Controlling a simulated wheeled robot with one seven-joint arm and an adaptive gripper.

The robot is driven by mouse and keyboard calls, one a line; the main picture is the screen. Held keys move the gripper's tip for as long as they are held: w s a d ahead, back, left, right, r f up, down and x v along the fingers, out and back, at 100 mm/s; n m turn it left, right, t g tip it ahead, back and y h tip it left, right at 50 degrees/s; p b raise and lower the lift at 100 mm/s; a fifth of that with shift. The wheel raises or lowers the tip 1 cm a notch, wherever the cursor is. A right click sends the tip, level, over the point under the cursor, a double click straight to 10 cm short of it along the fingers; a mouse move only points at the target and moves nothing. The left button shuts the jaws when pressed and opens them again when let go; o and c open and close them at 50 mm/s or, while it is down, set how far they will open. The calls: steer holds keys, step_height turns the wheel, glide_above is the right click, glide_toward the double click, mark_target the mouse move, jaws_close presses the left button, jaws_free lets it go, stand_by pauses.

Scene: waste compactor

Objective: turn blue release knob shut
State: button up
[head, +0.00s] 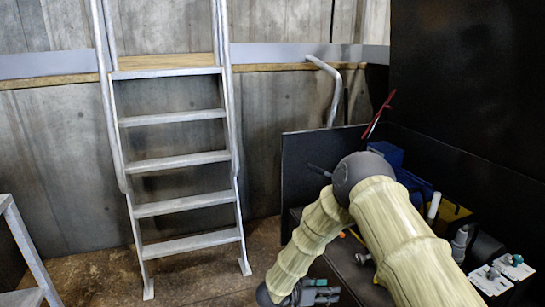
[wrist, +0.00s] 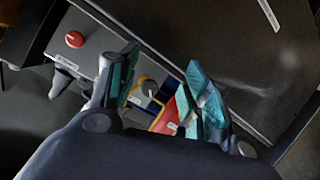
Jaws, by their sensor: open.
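I cannot clearly make out the blue release knob in either view. In the wrist view, small blue parts (wrist: 150,104) show between my fingers, beside a red piece and a yellow piece; I cannot tell whether one is the knob. My gripper (wrist: 161,60) has its two teal-padded fingers spread apart with nothing held between them. In the head view my gripper (head: 322,293) is low at the bottom centre, left of the machine. Blue parts of the machine (head: 415,187) show behind my arm, which hides much of that area.
A metal ladder (head: 180,162) stands against the concrete wall at left. A dark panel (head: 310,160) and a black housing (head: 470,80) border the machine. A red knob (wrist: 74,39) sits on a grey panel in the wrist view. Brown floor (head: 200,280) is clear before the ladder.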

steer(key=s+d+f+n+t+y, duration=0.25)
steer(key=s+f+n+y, duration=0.2)
steer(key=s+f, duration=0.4)
steer(key=s+d+f+n+g+y, duration=0.1)
steer(key=s+f+n+g+y, duration=0.2)
steer(key=s, duration=0.9)
steer(key=s+d+f+n+g+y, duration=0.15)
steer(key=s+f+y, duration=0.25)
steer(key=s, duration=0.9)
steer(key=s+r+g+y, duration=0.1)
steer(key=s+r+g, duration=0.25)
steer(key=s, duration=0.95)
step_height(320, 180, up, 19)
steer(key=p, duration=2.1)
steer(key=shift+w+a+r, duration=0.15)
steer(key=shift+w+r, duration=0.05)
